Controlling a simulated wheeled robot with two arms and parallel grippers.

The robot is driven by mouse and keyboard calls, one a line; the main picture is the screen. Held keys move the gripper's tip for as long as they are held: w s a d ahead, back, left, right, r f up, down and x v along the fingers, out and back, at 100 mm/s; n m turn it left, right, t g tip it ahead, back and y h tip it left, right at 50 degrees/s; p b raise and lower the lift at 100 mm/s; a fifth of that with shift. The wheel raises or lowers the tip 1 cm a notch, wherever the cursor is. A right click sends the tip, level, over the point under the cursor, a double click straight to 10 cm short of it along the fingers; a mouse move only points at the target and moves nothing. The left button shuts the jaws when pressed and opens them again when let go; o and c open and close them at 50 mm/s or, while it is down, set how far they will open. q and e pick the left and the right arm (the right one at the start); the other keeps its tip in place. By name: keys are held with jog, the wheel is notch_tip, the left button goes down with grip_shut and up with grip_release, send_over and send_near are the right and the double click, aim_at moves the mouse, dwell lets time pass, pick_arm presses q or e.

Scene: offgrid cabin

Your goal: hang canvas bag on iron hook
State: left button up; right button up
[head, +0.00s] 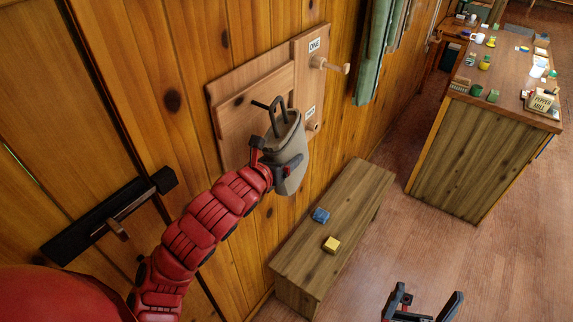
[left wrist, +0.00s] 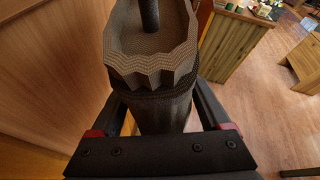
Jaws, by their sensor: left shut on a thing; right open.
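The grey canvas bag (head: 291,165) is held upright in front of the wooden peg board, its dark handle loop standing up. My left gripper (head: 273,159) is shut on the bag's body. In the left wrist view the bag (left wrist: 150,65) sits between the two dark fingers, with a dark bar over its open top. A dark bent rod, seemingly the iron hook (head: 259,104), shows at the board beside the loop. I cannot tell whether the loop is around it or only in front of it. My right gripper (head: 424,306) is open and empty, low over the floor.
The peg board (head: 235,91) also has wooden pegs (head: 331,65), one labelled ONE. A green cloth (head: 375,50) hangs to the right. A cluttered counter (head: 480,150) stands right.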

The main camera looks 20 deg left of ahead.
pick_arm(q)
jog(key=shift+w+a+f+b, duration=0.1)
jog(key=shift+w+a+b, duration=0.1)
jog(key=shift+a+b, duration=0.3)
jog(key=shift+w+a+b, duration=0.15)
jog(key=shift+a+b, duration=0.1)
jog(key=shift+a, duration=0.35)
jog(key=shift+w+a+f+b, duration=0.2)
jog(key=shift+a+f+b, duration=0.25)
jog(key=shift+a+b, duration=0.1)
jog(key=o, duration=1.6)
jog(key=shift+c, duration=0.2)
